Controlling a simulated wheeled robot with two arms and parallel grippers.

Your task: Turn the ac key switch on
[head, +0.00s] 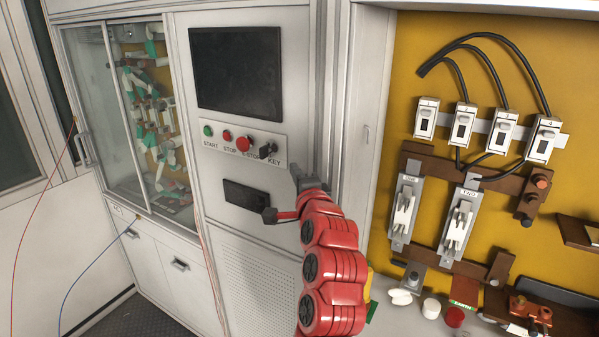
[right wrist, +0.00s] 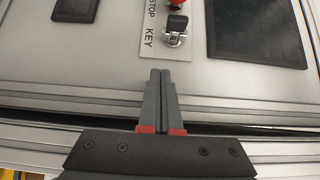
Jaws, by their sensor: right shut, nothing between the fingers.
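The key switch (head: 267,151) is at the right end of the control strip, above the label KEY. It has a dark key head on a metal barrel. In the right wrist view the key switch (right wrist: 175,31) is beyond my fingertips and slightly to their right. My right gripper (head: 297,172) is just to the right of and below the switch in the head view. In the right wrist view my right gripper (right wrist: 160,73) is shut and empty, with its fingers together, apart from the key. My left gripper is not in view.
Beside the switch are a red stop button (head: 243,143), another red button (head: 227,135) and a green start button (head: 208,131). A dark screen (head: 237,72) is above. A yellow panel (head: 405,130) with fuses and switches stands at right. A glass-fronted cabinet is at left.

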